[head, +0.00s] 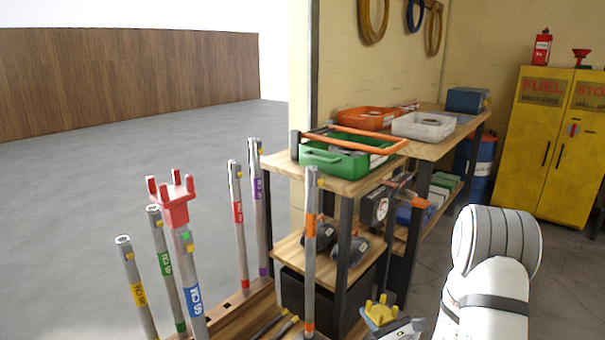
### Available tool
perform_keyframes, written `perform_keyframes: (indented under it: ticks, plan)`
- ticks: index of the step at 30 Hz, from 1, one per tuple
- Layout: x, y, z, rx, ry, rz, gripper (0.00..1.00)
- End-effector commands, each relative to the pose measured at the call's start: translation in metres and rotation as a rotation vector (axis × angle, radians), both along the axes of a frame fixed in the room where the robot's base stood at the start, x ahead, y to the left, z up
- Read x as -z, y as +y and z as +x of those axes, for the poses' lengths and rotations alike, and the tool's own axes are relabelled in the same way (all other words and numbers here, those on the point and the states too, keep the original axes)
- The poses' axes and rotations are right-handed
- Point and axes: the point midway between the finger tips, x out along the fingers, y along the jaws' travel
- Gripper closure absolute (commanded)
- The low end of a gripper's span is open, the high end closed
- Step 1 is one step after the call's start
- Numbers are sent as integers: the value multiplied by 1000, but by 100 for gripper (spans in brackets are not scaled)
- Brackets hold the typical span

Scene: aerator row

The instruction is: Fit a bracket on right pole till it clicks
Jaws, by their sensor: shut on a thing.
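A yellow bracket (381,311) with upright prongs shows at the bottom edge, right of the poles. My gripper (399,328) is shut on it, with the fingers partly cut off by the frame. The rightmost pole (310,240), grey with an orange band, stands upright with a bare top. The bracket is to the right of this pole and lower than its top, apart from it in the picture. A red bracket (175,199) with several prongs sits on top of the blue-banded pole (190,290).
Poles with yellow (140,292), green (165,263), red (238,212) and purple (258,189) bands stand in a wooden rack (235,306). A wooden shelf unit (345,183) behind the orange-banded pole carries a green crate (335,161). Open floor lies left.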

Motion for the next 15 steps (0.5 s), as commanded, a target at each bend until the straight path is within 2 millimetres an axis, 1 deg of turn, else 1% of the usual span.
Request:
perform_keyframes:
  ticks: [10,13,15]
  plan:
    - [-3,5,0,-12,-1,0,99]
    - [-16,9,1,-21,-2,0,99]
    - [-33,14,3,-34,-3,1,99]
